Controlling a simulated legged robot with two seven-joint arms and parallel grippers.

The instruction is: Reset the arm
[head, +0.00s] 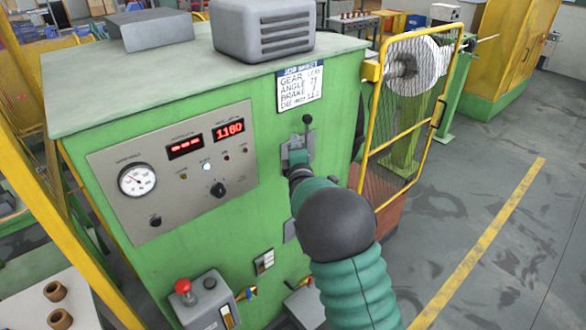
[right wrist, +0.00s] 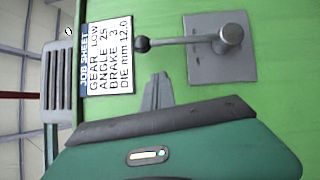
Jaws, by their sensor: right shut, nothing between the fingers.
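My right arm comes in from the bottom of the head view, and its gripper (head: 297,157) is at the green cabinet's front, by the lever plate. In the right wrist view my right gripper (right wrist: 157,84) is shut and empty, its narrow grey fingers together. A lever with a black knob (head: 307,119) stands upright on the cabinet. In the sideways right wrist view the lever (right wrist: 185,41) runs from its pivot on a grey plate (right wrist: 245,68) to the knob. The gripper shows apart from the lever there, to its left on the cabinet. My left gripper is not in view.
The cabinet carries a gauge panel (head: 240,140) reading 1180, a job sheet (head: 300,86) and a red-button box (head: 205,300). A yellow mesh guard (head: 400,120) stands right of the cabinet. The floor (head: 480,215) at right is clear.

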